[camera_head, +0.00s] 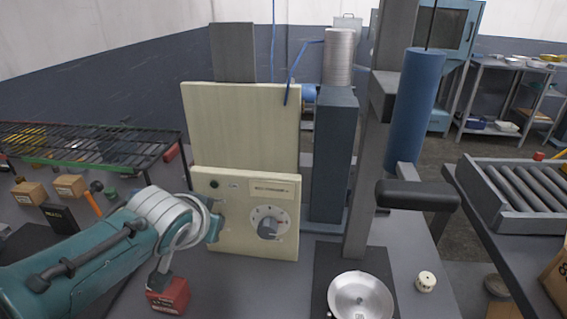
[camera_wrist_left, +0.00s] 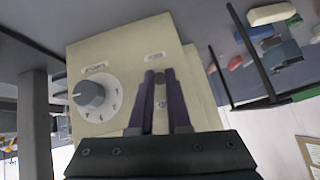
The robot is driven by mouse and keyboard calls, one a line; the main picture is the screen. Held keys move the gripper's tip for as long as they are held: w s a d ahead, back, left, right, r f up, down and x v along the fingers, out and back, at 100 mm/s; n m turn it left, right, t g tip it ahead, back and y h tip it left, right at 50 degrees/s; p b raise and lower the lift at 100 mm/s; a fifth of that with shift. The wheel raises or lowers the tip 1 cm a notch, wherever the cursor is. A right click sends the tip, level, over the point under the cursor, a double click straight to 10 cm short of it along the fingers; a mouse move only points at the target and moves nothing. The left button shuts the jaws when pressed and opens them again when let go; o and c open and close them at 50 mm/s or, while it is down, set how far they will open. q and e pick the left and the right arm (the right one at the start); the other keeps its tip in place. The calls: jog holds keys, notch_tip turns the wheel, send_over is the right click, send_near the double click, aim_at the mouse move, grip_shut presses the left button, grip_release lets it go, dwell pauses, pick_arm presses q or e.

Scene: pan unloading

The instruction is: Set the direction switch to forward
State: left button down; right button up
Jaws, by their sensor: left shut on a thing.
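The cream control box (camera_head: 245,225) stands on the bench, with a round dial and grey knob (camera_head: 268,228) on its face. My left gripper (camera_head: 214,228) is at the left part of this face and covers the direction switch in the head view. In the left wrist view my left gripper (camera_wrist_left: 161,84) has its dark fingers on either side of the small dark direction switch (camera_wrist_left: 160,77), shut on it. The dial knob (camera_wrist_left: 90,93) is left of the fingers there. I cannot tell which way the switch points. My right gripper is not in view.
A black dot-like button (camera_head: 214,184) is high on the box. A red block (camera_head: 170,296) lies under my left arm. A metal pan (camera_head: 360,297) and a small cream round part (camera_head: 426,281) are at the right. A wire rack (camera_head: 90,145) is at the left.

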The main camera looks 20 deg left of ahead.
pick_arm(q)
jog(key=shift+w+a+r+g+p, duration=0.1)
jog(key=shift+r+g+p, duration=0.15)
jog(key=shift+g, duration=0.25)
jog(key=shift+w+r+g+p, duration=0.1)
jog(key=shift+g+p, duration=0.2)
jog(key=shift+g, duration=0.2)
jog(key=shift+h, duration=0.3)
jog(key=c, duration=0.9)
grip_release()
jog(key=shift+r, duration=0.1)
